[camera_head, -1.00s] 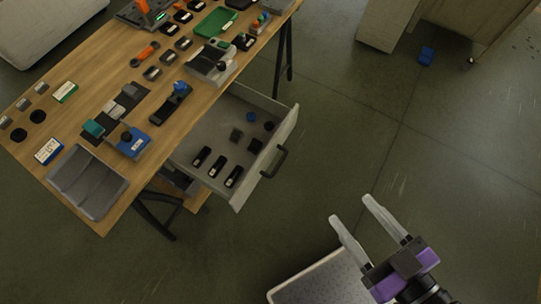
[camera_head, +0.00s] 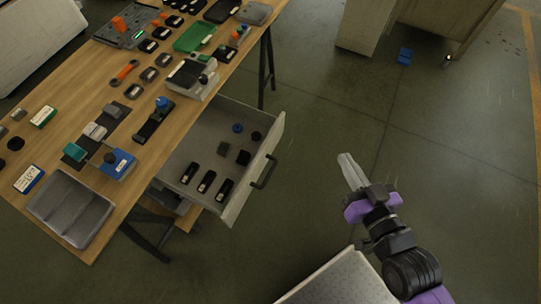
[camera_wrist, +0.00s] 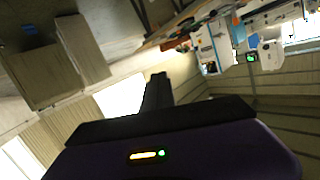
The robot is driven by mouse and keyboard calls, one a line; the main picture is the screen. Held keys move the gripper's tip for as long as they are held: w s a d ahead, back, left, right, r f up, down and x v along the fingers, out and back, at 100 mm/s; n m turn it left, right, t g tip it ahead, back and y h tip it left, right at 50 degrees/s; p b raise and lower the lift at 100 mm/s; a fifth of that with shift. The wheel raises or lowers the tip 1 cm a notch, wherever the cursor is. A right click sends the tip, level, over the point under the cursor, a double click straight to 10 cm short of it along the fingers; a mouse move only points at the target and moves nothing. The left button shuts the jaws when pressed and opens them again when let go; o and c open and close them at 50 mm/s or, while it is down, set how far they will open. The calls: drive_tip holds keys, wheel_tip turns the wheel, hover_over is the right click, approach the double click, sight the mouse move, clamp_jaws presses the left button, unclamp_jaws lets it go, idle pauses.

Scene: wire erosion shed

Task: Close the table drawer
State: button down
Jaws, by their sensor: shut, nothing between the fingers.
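The table drawer (camera_head: 234,192) is pulled out from under the wooden table, its grey front panel facing right. A dark bar handle (camera_head: 265,172) is on that front. Inside the drawer lie several small black items (camera_head: 206,182) and a blue round piece (camera_head: 238,128). My gripper (camera_head: 346,163) is to the right of the handle, apart from it over open floor, with its fingers together and empty. In the wrist view the dark fingers (camera_wrist: 157,92) point up the picture; the drawer cannot be made out there.
The table (camera_head: 75,140) carries several tools, a grey tray (camera_head: 70,207) and a green tray (camera_head: 194,37). A black trestle leg (camera_head: 267,68) stands by the drawer's far side. A blue object (camera_head: 405,56) lies on the floor near a wooden cabinet. Floor right of the drawer is clear.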

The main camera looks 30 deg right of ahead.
drive_tip(key=w+d+f+m+g, duration=0.1)
drive_tip(key=w+d+f+m, duration=0.15)
drive_tip(key=d+f, duration=0.2)
drive_tip(key=w+d+f+m+g, duration=0.1)
drive_tip(key=w+d+f+m, duration=0.15)
drive_tip(key=f, duration=0.25)
drive_tip(key=m+g+y+b, duration=0.2)
drive_tip(key=y, duration=0.9)
approach(263, 154)
drive_tip(key=p+x, duration=0.1)
drive_tip(key=x, duration=0.4)
drive_tip(key=shift+a+r+p, duration=0.1)
drive_tip(key=shift+r+p, duration=0.1)
drive_tip(key=shift+p, duration=0.1)
drive_tip(key=shift+w+a+f, duration=0.1)
drive_tip(key=shift+w+a, duration=0.2)
drive_tip(key=shift+w, duration=0.15)
